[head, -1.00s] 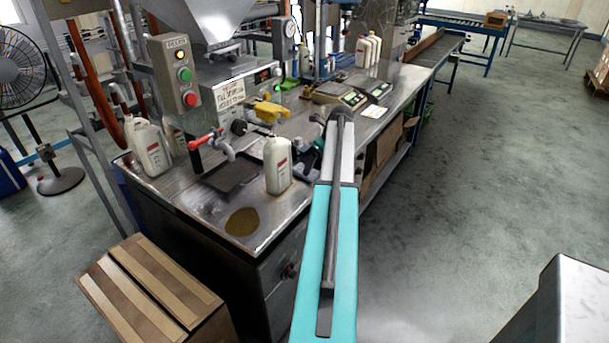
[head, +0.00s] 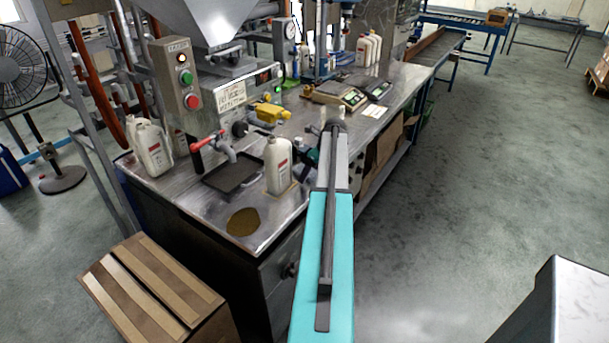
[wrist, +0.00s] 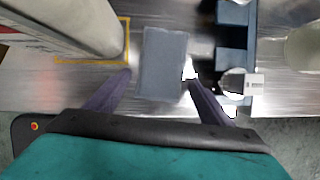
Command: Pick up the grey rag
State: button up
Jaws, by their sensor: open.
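The grey rag (wrist: 163,62) shows in the wrist view as a flat grey-blue rectangle on the shiny metal bench top. My gripper (wrist: 160,80) is open, with its two dark fingers apart. The rag lies ahead of and between the fingertips, and nothing is held. In the head view my arm covers the spot, and the rag cannot be made out there.
A white bottle (head: 278,165) stands on the bench just left of my gripper; it also shows in the wrist view (wrist: 75,25). A dark blue slotted part (wrist: 236,45) is close on the right. A black drip tray (head: 236,172) lies beyond the bottle.

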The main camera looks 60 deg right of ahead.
aim_at(312, 174)
jog(key=c, duration=1.1)
jog(key=shift+r, duration=0.1)
jog(key=shift+r+b, duration=0.65)
jog(key=shift+r, duration=0.8)
jog(key=shift+s+a+r, duration=0.2)
jog(key=shift+s, duration=0.05)
jog(key=s+a+b, duration=0.1)
jog(key=s+a, duration=0.2)
jog(key=s, duration=0.1)
jog(key=s+a+r+b, duration=0.1)
jog(key=s+a, duration=0.2)
jog(key=s, duration=0.1)
jog(key=s+a+b, duration=0.1)
jog(key=s+a, duration=0.2)
jog(key=s, duration=0.1)
jog(key=shift+s+r, duration=0.2)
jog(key=shift+r, duration=0.05)
